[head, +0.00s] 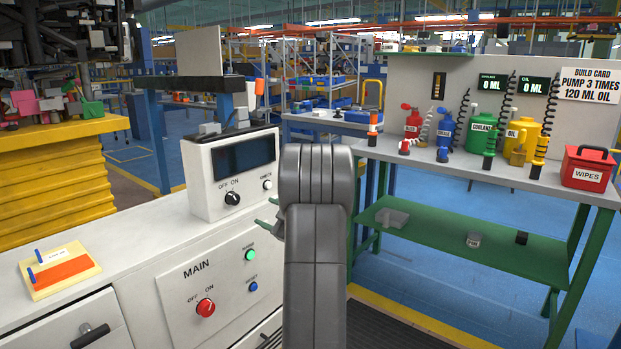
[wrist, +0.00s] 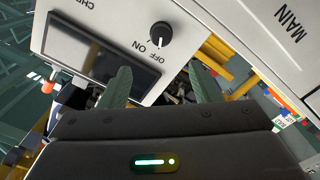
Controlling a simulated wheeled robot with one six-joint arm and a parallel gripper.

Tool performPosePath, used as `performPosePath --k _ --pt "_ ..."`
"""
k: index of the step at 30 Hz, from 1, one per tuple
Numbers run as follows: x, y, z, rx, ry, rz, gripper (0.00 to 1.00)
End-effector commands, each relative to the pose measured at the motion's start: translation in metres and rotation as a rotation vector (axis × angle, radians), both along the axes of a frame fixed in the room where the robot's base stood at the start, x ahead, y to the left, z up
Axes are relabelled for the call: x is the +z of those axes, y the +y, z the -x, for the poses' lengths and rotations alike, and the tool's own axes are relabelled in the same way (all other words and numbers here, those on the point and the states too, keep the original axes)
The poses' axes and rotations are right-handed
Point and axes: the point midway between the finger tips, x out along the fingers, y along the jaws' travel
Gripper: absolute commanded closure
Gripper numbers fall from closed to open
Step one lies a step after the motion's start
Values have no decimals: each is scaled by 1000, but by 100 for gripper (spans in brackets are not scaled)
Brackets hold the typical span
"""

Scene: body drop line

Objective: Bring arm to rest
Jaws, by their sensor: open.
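My grey arm (head: 315,220) stands upright in the middle of the head view and hides most of my gripper. Greenish fingertips (head: 270,212) show just left of the arm, in front of the white cabinet. In the wrist view my gripper (wrist: 157,85) has its two green fingers spread apart, with nothing held between them. Beyond the fingers are the check box (wrist: 115,30), its dark screen and its OFF/ON knob (wrist: 160,34). I cannot tell how far the fingers are from the box.
The MAIN panel (head: 222,285) has a red knob and two buttons. The check box (head: 232,170) stands on the cabinet. At right, a bench (head: 450,165) holds bottles, coiled hoses and a red wipes box (head: 588,170). Yellow stacked trays (head: 50,185) are at left. Blue floor lies between.

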Motion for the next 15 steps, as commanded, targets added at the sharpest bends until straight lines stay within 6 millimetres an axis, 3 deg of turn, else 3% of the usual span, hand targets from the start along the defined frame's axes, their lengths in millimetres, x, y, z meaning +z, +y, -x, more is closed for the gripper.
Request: performPosePath --k 1,15 --pt "-2 15 -8 9 -3 1 43" --pt "-2 90 -68 8 -3 1 43"
